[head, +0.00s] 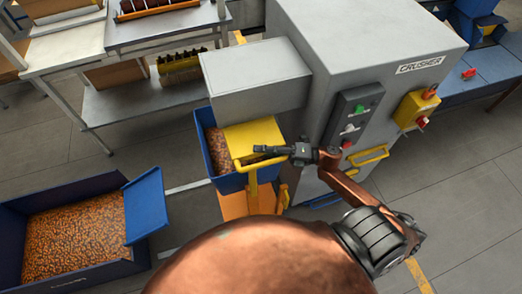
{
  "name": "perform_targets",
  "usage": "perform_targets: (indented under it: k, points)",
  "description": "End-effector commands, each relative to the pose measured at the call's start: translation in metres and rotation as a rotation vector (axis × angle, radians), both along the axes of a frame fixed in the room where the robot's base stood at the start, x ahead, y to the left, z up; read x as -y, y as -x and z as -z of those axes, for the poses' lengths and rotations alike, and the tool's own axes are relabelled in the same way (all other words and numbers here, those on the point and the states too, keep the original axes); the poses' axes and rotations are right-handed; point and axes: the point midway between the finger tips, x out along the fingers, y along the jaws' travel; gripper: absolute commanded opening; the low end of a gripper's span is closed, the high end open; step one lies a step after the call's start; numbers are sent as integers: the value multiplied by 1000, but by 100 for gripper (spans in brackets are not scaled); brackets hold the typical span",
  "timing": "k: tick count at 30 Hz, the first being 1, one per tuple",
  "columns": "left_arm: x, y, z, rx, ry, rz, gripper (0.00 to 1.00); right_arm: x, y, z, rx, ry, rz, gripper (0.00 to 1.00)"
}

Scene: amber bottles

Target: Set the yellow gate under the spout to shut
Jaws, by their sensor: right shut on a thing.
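The yellow gate (252,134) shows as a flat plate with a handle bar below the grey spout box (256,80) on the crusher's left side. My right gripper (262,150) is at the front edge of the gate, shut on its handle, and hides part of it. Below the gate, a blue bin (203,140) holds orange-brown pieces, and the gate covers part of the bin's opening. My left gripper is not in view.
The grey crusher (375,30) has a dark button panel (350,115) and a yellow switch box (415,108) close to my right arm. A larger blue bin (75,185) of orange-brown pieces stands at left. Grey tables (160,28) are behind. The floor at right is clear.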

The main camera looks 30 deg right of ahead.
Motion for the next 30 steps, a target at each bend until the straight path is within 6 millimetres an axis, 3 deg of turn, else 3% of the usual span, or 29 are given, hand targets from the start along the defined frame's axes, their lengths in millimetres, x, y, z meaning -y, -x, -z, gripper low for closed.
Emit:
perform_targets:
  k: [1, 22, 23, 30]
  points:
    - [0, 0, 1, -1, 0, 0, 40, 0, 2, 12, -16, 14, 4, 0]
    - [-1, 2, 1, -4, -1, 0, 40, 0, 2, 12, -17, 13, 4, 0]
    - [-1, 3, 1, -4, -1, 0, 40, 0, 2, 12, -17, 13, 4, 18]
    - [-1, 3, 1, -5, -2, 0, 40, 0, 1, 9, -13, 11, 4, 32]
